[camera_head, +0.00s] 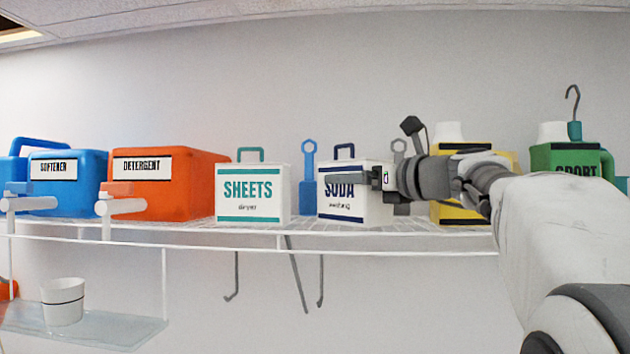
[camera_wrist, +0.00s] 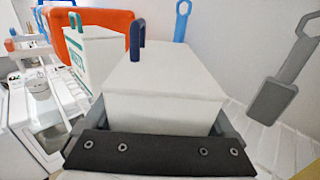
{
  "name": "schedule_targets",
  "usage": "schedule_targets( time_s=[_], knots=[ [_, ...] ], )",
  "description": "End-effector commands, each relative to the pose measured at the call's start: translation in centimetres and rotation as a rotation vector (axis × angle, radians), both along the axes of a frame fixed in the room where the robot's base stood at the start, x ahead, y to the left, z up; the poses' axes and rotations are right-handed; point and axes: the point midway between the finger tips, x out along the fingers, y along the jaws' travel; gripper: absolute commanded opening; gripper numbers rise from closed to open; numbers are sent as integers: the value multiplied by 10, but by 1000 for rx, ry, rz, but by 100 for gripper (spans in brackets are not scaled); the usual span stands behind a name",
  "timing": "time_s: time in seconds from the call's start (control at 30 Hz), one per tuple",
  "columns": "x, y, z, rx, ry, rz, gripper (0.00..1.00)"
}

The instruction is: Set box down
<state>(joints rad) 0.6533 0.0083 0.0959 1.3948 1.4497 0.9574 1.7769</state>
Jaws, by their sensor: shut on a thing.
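The white SODA box (camera_head: 345,205) has navy bands and a navy handle. It is upright at the level of the white wire shelf (camera_head: 270,236); I cannot tell whether its base touches the wires. My gripper (camera_head: 388,182) reaches in from the right and is shut on this box, with a dark finger across its front. In the wrist view the box (camera_wrist: 160,75) sits between the two fingers of my gripper (camera_wrist: 153,122), its blue handle at the far end. The box's underside is hidden.
A white SHEETS box (camera_head: 253,200) stands left of it, with a gap between. Farther left are an orange DETERGENT jug (camera_head: 180,185) and a blue SOFTENER jug (camera_head: 70,180). Behind are a blue scoop (camera_head: 308,175) and a grey scoop (camera_wrist: 275,95). Yellow (camera_head: 455,213) and green (camera_head: 565,155) jugs stand right.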

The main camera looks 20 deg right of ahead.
Motion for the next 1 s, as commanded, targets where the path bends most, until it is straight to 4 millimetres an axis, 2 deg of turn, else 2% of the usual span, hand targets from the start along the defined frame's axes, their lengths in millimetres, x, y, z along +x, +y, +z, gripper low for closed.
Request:
schedule_targets(
  time_s=[0.4, 0.43, 0.47, 0.5, 0.8, 1.0],
  knots=[
    [-1, 1, -2, 1, -6, 0, 0],
    [0, 0, -5, 1, -1, 0, 92],
    [0, 0, -4, 1, -1, 0, 97],
    [0, 0, -4, 1, -1, 0, 100],
    [0, 0, 0, 0, -1, -1, 100],
    [-30, -13, -4, -1, -3, -5, 100]
  ],
)
